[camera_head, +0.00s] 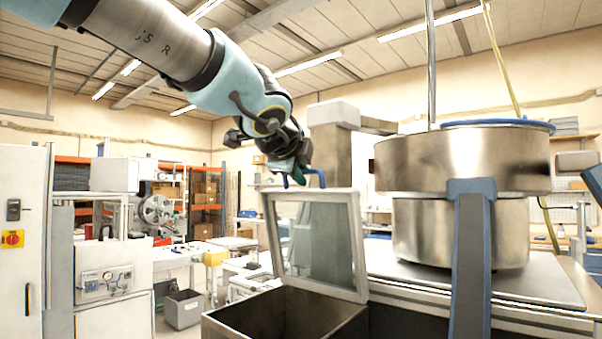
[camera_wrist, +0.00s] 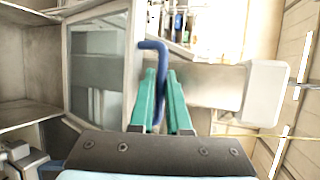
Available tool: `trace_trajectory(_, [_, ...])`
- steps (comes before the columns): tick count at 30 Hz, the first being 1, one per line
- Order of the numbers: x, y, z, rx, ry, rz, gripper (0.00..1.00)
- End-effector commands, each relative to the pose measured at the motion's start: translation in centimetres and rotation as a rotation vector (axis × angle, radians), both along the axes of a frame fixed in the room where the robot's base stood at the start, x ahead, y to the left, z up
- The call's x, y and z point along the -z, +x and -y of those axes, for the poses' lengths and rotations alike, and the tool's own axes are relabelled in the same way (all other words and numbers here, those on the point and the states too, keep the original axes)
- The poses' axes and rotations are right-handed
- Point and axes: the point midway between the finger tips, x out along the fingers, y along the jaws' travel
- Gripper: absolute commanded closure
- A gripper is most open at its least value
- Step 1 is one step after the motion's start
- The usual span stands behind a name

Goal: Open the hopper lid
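The hopper (camera_head: 232,322) is an open-topped metal box at the bottom middle of the head view. Its lid (camera_head: 361,240), a pale metal frame with a clear window, stands up nearly vertical at the hopper's back side. The lid also shows at the left of the wrist view (camera_wrist: 108,25). A blue bar handle (camera_head: 321,178) is at the lid's top edge. In the wrist view the handle (camera_wrist: 153,45) runs between the green fingers of my gripper (camera_wrist: 161,72), which look closed on it. My gripper in the head view (camera_head: 292,174) is above the lid's top edge; its fingertips are partly hidden.
A pale column (camera_head: 335,150) rises behind the lid. A cabinet with a red and yellow switch (camera_head: 13,239) is at far left. The air left of the lid looks clear.

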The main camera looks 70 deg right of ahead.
Motion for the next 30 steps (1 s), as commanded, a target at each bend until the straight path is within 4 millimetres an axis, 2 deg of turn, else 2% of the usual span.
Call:
trace_trajectory(1, [0.1, 0.0, 0.0, 0.000, 0.001, 0.000, 0.79])
trace_trajectory(7, [0.1, 0.0, 0.0, 0.000, 0.001, 0.000, 0.57])
trace_trajectory(17, [0.0, 0.0, -0.4, 0.000, 0.001, -0.002, 0.57])
trace_trajectory(20, [-0.4, -0.1, -1.6, 0.001, -0.001, 0.000, 0.57])
trace_trajectory(30, [-2.7, -0.3, -7.8, -0.002, -0.004, 0.000, 0.57])
